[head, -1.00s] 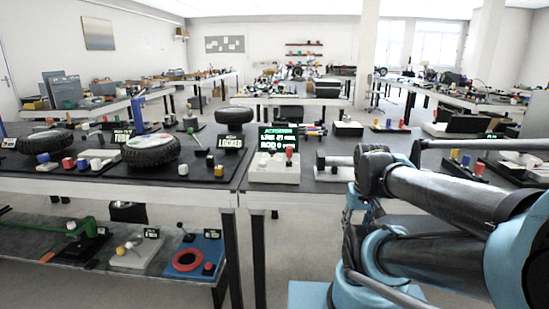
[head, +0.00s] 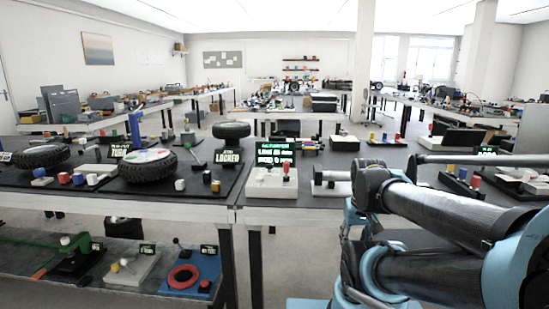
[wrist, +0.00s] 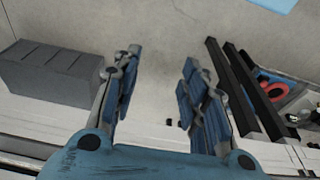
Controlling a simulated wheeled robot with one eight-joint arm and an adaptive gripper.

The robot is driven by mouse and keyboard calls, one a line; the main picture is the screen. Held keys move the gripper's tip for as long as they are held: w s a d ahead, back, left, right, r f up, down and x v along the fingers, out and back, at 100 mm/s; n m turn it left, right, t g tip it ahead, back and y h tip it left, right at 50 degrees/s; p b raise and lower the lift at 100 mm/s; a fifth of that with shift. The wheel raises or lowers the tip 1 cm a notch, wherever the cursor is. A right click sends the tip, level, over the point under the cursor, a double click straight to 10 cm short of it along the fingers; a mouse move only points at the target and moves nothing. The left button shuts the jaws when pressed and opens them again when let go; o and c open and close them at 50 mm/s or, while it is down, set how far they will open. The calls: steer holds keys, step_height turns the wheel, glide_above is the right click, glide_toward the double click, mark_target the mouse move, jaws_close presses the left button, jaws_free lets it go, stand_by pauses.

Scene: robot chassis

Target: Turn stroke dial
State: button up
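No dial is clearly labelled as the stroke dial. A white control box (head: 270,183) with a red-topped knob (head: 286,170) and small pale parts stands near the front edge of the bench, in the head view. A black screen with green and white text (head: 276,153) is behind it; its small text is hard to read. My gripper (wrist: 161,58) shows in the wrist view with its two blue-grey fingers spread apart and nothing between them. It is over floor, away from the control box, and hidden in the head view.
A lower shelf holds a red ring (head: 183,275). In the wrist view, a grey box (wrist: 48,75) is left of my fingers and dark bars (wrist: 245,90) are right.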

steer(key=shift+o, duration=0.6)
steer(key=shift+o, duration=0.5)
steer(key=shift+s+r, duration=0.25)
step_height(320, 180, up, 28)
steer(key=g, duration=0.2)
glide_above(269, 164)
steer(key=f, duration=1.6)
steer(key=shift+w+f, duration=0.2)
steer(key=shift+f, duration=0.05)
steer(key=c, duration=1.1)
